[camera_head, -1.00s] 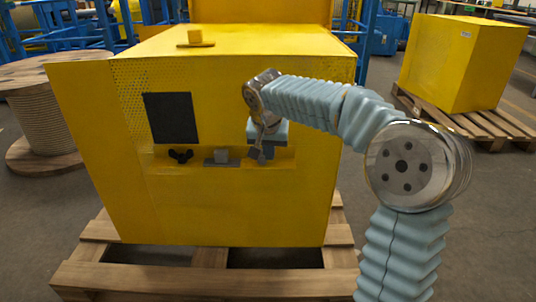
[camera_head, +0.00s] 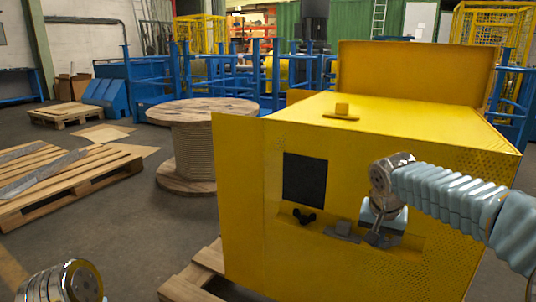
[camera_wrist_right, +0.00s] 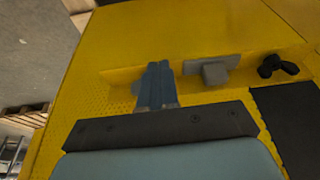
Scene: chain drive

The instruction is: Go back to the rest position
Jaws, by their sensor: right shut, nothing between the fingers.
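My right gripper (camera_head: 377,238) is in front of the yellow housing (camera_head: 330,240), at the right part of its narrow front ledge. In the right wrist view its two fingers (camera_wrist_right: 156,68) are together with nothing between them. They point toward the ledge; I cannot tell whether they touch it. The grey block on a flat plate (camera_head: 342,230) sits on the ledge beside the gripper, apart from it. A black knob-like part (camera_head: 304,217) lies farther left on the ledge. My left gripper is not in view; a shiny joint of my arm shows at the lower left.
A dark square panel (camera_head: 304,180) is on the housing front, and a small yellow block (camera_head: 341,110) is on its top. The housing stands on a wooden pallet (camera_head: 195,280). A cable spool (camera_head: 195,140) and another pallet (camera_head: 60,175) stand left. Floor between them is clear.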

